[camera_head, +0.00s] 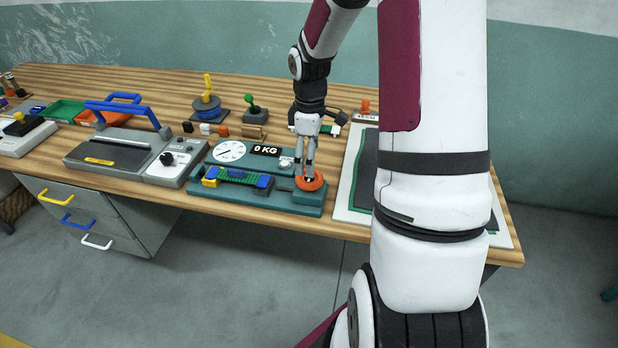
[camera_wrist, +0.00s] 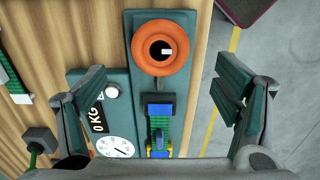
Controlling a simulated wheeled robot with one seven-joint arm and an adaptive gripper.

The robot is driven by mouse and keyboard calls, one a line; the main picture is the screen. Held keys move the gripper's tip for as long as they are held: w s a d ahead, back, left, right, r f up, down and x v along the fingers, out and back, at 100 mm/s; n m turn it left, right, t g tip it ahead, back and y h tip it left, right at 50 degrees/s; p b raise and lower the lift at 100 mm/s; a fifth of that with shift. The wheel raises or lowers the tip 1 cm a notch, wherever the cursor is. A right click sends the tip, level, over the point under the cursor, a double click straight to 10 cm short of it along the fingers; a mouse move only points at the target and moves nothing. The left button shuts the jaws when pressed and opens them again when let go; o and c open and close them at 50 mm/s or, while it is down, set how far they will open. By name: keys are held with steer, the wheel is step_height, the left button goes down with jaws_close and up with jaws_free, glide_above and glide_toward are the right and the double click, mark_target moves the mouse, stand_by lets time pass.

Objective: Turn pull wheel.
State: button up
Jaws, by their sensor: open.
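The pull wheel is an orange ring (camera_head: 318,184) at the right end of a teal tester (camera_head: 291,206) on the bench. In the wrist view the wheel (camera_wrist: 143,58) is at the top centre, with a dark hub. My gripper (camera_head: 308,173) is over the wheel and pointing down. In the wrist view its two fingers (camera_wrist: 157,72) are spread wide with nothing between them, the wheel lying a little beyond the fingertips. Whether a finger touches the wheel cannot be told. A green net strip (camera_head: 238,177) lies between blue and yellow clamps. The display (camera_head: 265,150) reads 0 KG.
A round white dial (camera_head: 229,152) and small knob (camera_head: 286,163) sit on the tester. A grey sealer (camera_head: 116,154) with a blue handle stands left. A dark mat on a white board (camera_head: 352,205) lies right. Joysticks (camera_head: 255,107) and small blocks stand behind. The bench's front edge is close.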

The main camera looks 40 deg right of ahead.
mark_target(309, 182)
step_height(309, 182, down, 8)
steer(key=shift+f, duration=0.15)
stand_by(0.3)
steer(key=c, duration=1.2)
